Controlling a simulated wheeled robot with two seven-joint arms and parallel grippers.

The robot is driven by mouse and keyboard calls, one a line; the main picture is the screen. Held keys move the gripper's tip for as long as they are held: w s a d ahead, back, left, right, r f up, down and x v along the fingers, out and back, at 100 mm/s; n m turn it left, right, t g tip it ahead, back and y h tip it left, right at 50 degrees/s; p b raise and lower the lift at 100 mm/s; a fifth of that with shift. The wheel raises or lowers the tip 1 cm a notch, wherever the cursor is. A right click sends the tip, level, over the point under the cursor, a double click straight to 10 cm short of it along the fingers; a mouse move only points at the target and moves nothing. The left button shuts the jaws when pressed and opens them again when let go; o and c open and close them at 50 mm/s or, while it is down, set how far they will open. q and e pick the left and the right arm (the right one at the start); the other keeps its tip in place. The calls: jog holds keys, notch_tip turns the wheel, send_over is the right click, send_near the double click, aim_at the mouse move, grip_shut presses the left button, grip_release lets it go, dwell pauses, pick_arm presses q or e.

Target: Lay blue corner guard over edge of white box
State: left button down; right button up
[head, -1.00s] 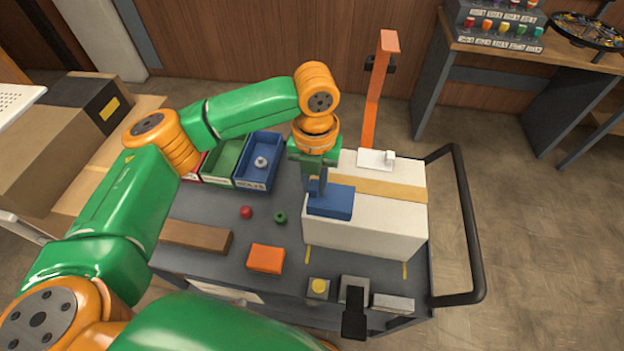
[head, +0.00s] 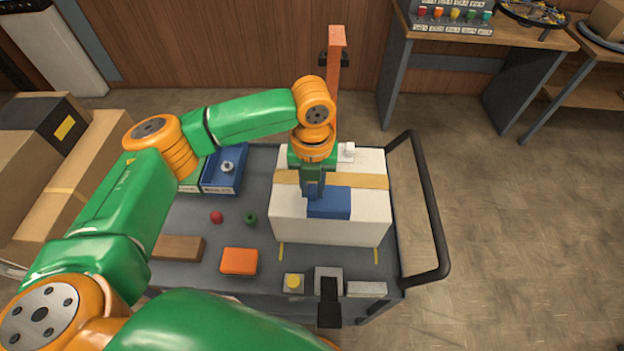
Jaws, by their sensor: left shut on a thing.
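The blue corner guard (head: 329,202) is at the front top edge of the white box (head: 358,231), near the middle of that edge. I cannot tell whether it touches the box. My left gripper (head: 313,191) points down at the guard's left end and is shut on it; the fingertips are partly hidden. The white box stands on the grey cart with a tan tape band (head: 370,181) across its top. My right gripper is not in view.
An orange block (head: 239,261), a brown bar (head: 178,248), a red piece (head: 216,217) and a green piece (head: 250,218) lie left of the box. A blue bin (head: 222,172) and orange post (head: 335,70) stand behind. A black handle (head: 436,215) bounds the cart's right.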

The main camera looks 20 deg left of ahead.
aim_at(312, 201)
pick_arm(q)
notch_tip(312, 201, down, 3)
jog(key=shift+a+f+b, duration=0.15)
jog(key=shift+b, duration=0.4)
jog(key=shift+f+b, duration=0.35)
jog(key=shift+f, duration=0.7)
jog(key=c, duration=0.7)
grip_release()
jog(key=shift+o, duration=0.2)
notch_tip(312, 201, up, 6)
jog(key=shift+r+b, duration=0.25)
jog(key=shift+b, duration=0.55)
jog(key=shift+r, duration=0.35)
